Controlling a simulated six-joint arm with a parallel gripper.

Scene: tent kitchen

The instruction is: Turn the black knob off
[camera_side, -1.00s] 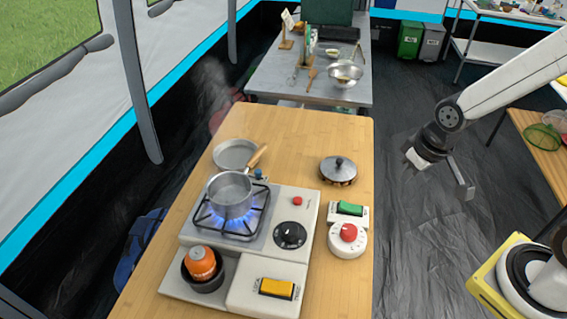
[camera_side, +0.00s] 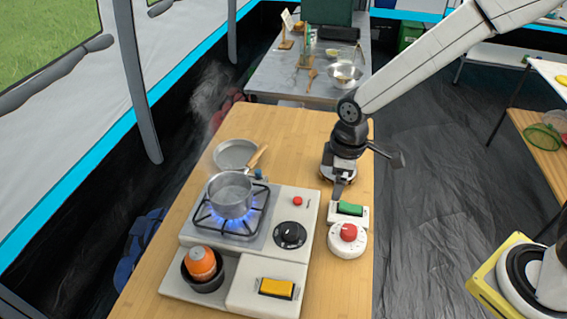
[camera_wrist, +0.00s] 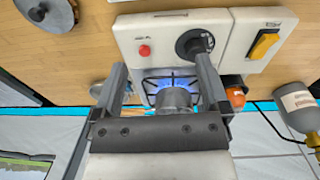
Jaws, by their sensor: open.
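The black knob (camera_side: 290,235) is on the white top of the gas stove, right of the burner. In the wrist view the black knob (camera_wrist: 194,44) lies just beyond one finger of my gripper, which partly overlaps it in the picture. The stove (camera_side: 200,243) has a blue flame lit under a steel pot (camera_side: 231,196). My gripper (camera_side: 340,190) is above the table's right side, up and right of the knob and apart from it. In the wrist view my gripper (camera_wrist: 160,80) has its two fingers spread with nothing between them.
A white unit with a green switch (camera_side: 350,208) and a dial with a red centre (camera_side: 348,238) stand right of the stove. An orange canister (camera_side: 202,262) and a yellow switch (camera_side: 276,287) are at the front. A pan (camera_side: 236,153) is behind the pot.

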